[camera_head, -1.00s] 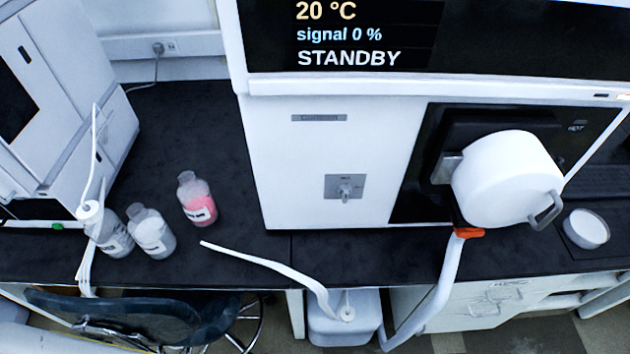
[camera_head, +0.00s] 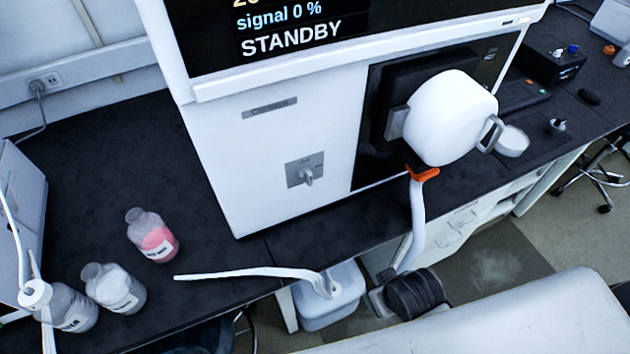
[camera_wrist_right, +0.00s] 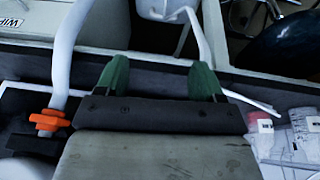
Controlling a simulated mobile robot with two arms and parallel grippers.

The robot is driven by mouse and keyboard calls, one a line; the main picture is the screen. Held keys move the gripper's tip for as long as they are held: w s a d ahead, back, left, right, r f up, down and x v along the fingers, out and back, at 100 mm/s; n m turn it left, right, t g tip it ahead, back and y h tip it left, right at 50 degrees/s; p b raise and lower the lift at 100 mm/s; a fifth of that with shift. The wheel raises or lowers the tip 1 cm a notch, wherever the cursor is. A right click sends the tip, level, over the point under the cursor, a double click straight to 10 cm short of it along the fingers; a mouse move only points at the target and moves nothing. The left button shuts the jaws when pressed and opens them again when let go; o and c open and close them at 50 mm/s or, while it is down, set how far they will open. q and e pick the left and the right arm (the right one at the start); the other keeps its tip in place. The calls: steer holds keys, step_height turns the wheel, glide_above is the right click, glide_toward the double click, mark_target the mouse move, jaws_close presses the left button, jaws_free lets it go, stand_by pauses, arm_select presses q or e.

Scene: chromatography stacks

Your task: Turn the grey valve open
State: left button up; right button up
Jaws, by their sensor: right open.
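The grey valve (camera_head: 304,171) is on the lower front of the white machine (camera_head: 255,185). It is a small grey lever on a square grey plate, and the lever points roughly downward. The plate's markings are too small to read. My right gripper (camera_wrist_right: 160,80) shows in the right wrist view with two green fingers spread apart and nothing between them. The bench edge, hose and white container lie beyond the fingers. The valve does not show in that view. I cannot make out either gripper in the head view.
A white round vessel (camera_head: 450,115) juts from the machine, with an orange clamp (camera_head: 422,173) and hose below. A pink bottle (camera_head: 153,237) and two pale bottles stand left on the black bench. A white tube (camera_head: 240,272) crosses the bench edge. The display reads signal 0 %, STANDBY.

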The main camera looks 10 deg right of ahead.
steer(key=w+r+n+t, duration=0.2)
steer(key=w+r+t, duration=0.1)
steer(key=r, duration=0.2)
steer(key=n+t+y, duration=0.8)
steer(key=n+y, duration=0.1)
steer(key=n, duration=1.1)
glide_toward(312, 181)
steer(key=w+a+y+p, duration=0.1)
steer(key=w+a, duration=0.3)
steer(key=w, duration=0.4)
steer(key=shift+a+f+p, duration=0.3)
steer(key=shift+a+p, duration=0.05)
steer(key=shift+p, duration=0.45)
steer(key=c, duration=0.9)
